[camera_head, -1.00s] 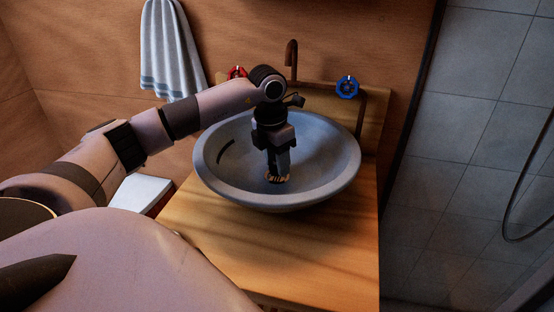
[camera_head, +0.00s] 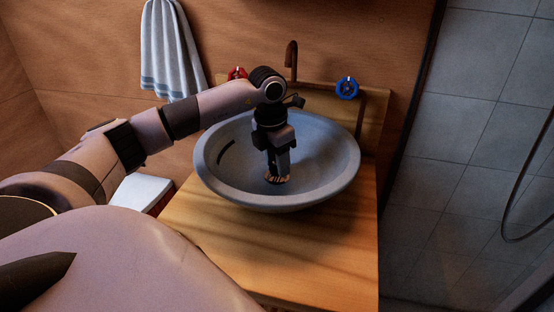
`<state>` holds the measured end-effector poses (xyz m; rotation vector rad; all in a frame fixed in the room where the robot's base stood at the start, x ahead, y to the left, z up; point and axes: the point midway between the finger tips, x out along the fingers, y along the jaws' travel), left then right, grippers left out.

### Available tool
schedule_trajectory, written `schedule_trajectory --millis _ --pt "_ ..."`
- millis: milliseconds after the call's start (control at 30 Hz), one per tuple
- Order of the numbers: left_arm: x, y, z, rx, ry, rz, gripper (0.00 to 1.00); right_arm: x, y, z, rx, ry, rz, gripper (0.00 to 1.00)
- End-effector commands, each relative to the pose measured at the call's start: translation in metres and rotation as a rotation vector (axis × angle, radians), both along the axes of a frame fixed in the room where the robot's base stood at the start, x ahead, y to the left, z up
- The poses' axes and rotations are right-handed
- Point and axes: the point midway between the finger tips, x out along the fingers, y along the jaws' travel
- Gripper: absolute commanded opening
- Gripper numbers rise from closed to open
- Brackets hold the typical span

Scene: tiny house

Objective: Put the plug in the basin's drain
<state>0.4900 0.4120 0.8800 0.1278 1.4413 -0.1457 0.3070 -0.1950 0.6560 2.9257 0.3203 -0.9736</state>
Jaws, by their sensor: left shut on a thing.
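The grey round basin (camera_head: 330,170) stands on a wooden counter. My left gripper (camera_head: 278,170) points down inside the basin, near its bottom. It is shut on the plug (camera_head: 277,179), a small round piece with a brownish-gold look at the fingertips. The plug is low in the bowl; I cannot tell whether it touches the bottom. The drain is not visible, and the gripper and plug may cover it. My right gripper is not in view.
A copper tap (camera_head: 291,60) rises behind the basin, with a red handle (camera_head: 237,74) and a blue handle (camera_head: 347,88). A towel (camera_head: 168,50) hangs on the wall. The wooden counter (camera_head: 300,250) is clear in front.

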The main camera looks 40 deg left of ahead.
Motion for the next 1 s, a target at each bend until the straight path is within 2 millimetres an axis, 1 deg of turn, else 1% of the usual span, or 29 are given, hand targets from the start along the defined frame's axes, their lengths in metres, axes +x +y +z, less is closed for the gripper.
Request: schedule_trajectory --millis 267,933,1000 --pt "0.0 0.0 -0.001 0.0 0.0 0.001 0.1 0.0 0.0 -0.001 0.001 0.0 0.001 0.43" --pt "0.0 0.0 -0.017 0.0 0.0 0.0 0.1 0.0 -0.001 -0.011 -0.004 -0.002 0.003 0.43" --pt "0.0 0.0 -0.017 0.0 0.0 0.0 0.1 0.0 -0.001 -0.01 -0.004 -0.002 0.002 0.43"
